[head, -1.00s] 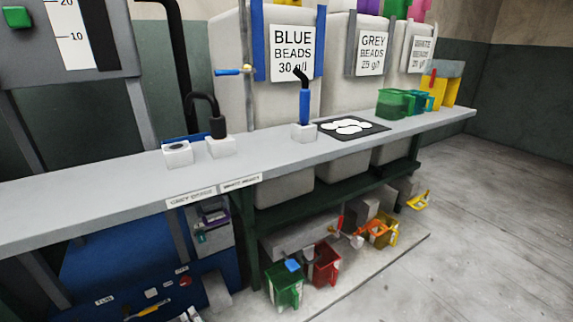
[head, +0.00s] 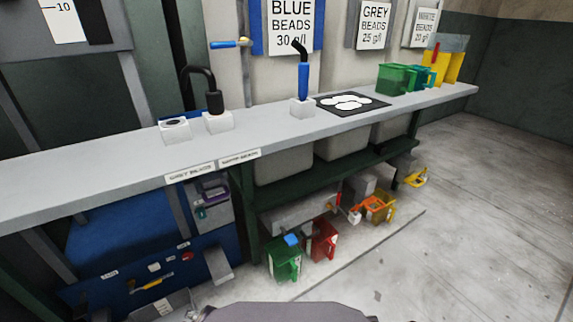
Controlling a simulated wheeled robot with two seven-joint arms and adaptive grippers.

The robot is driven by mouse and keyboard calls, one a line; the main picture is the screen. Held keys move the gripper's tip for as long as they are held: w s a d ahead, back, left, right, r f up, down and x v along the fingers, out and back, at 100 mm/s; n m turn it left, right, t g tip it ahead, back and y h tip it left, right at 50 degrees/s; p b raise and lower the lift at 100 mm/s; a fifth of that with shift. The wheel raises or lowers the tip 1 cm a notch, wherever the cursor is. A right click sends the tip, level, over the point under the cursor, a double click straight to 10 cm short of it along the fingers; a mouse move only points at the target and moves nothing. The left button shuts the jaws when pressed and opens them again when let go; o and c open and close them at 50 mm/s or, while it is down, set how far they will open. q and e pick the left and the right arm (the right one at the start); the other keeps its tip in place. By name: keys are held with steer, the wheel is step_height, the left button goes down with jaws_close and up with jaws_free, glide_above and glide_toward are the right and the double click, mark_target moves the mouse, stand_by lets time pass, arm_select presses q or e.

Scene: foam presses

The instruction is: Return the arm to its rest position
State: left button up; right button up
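Neither of my grippers shows in the head view, so I cannot see whether they are open or shut or where they are. A dark grey rounded shape, which seems to be part of my own body, enters at the bottom centre. The arm named in the task cannot be made out.
A long grey bench (head: 90,178) crosses the view, holding a blue-handled tool (head: 303,82), a black hose on a white block (head: 217,122), a black mat (head: 378,101) and green bins (head: 396,79). Green (head: 284,262) and red (head: 322,240) bins stand below. The right floor (head: 480,200) is clear.

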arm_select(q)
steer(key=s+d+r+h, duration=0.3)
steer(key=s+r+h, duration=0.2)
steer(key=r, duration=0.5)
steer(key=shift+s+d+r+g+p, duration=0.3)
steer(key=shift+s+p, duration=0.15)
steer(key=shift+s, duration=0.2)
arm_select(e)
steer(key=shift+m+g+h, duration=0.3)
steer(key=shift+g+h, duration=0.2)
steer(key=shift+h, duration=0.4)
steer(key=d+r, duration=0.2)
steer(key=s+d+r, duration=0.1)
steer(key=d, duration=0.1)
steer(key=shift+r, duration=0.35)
arm_select(q)
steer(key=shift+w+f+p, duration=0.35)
steer(key=shift+p, duration=0.75)
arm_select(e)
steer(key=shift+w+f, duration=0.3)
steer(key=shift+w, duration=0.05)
